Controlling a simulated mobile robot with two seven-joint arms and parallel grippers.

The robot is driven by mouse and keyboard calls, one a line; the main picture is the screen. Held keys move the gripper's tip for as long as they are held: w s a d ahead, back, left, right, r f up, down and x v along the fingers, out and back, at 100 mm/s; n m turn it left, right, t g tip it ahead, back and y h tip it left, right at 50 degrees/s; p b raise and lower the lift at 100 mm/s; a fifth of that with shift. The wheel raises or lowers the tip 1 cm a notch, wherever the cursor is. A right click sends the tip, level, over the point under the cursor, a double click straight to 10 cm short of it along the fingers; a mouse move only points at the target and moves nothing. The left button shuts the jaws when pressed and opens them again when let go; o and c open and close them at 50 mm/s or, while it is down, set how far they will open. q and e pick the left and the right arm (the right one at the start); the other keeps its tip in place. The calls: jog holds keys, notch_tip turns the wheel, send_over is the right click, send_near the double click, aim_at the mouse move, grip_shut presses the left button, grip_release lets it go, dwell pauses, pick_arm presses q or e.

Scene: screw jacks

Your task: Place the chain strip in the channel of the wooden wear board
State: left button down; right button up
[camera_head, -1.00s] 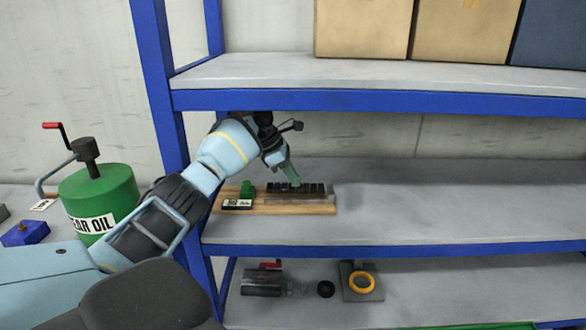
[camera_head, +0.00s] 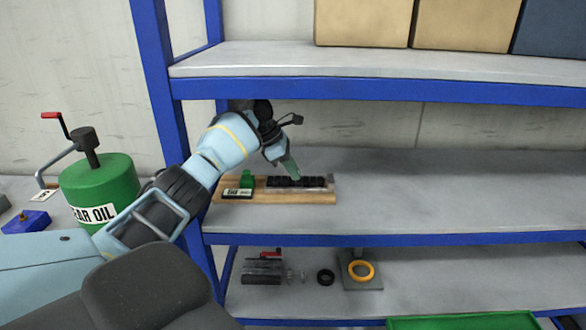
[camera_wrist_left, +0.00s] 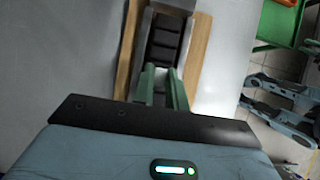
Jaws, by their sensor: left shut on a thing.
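The wooden wear board (camera_head: 270,198) lies on the middle shelf, with a metal channel along it. The black chain strip (camera_head: 312,182) lies along the channel. In the left wrist view the dark segmented strip (camera_wrist_left: 166,38) runs between the channel walls, with the board's wood (camera_wrist_left: 198,50) on both sides. My left gripper (camera_head: 291,176) points down onto the strip, its green fingers (camera_wrist_left: 163,92) close together and shut on it. The fingers hide part of the strip. I cannot tell whether it rests fully on the channel floor.
A green block (camera_head: 247,180) and a label stand at the board's left end. The shelf (camera_head: 450,190) is clear to the right. A blue upright (camera_head: 165,90) and the upper shelf edge (camera_head: 400,92) are close to my left arm. A green oil drum (camera_head: 100,185) stands at left.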

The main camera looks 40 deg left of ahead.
aim_at(293, 180)
pick_arm(q)
jog(key=shift+f, duration=0.2)
jog(key=c, duration=1.3)
grip_release()
jog(key=shift+f, duration=0.1)
notch_tip(293, 180, up, 4)
jog(key=shift+f, duration=0.1)
jog(key=shift+s+d+f, duration=0.1)
jog(key=shift+s+d, duration=0.8)
jog(key=shift+s, duration=0.2)
jog(key=s+d, duration=0.3)
jog(key=s+d+r, duration=0.1)
jog(key=s+d, duration=0.1)
jog(key=s, duration=0.1)
jog(key=s+d, duration=0.3)
jog(key=s, duration=0.1)
jog(key=shift+d+r, duration=0.25)
jog(key=shift+d, duration=0.05)
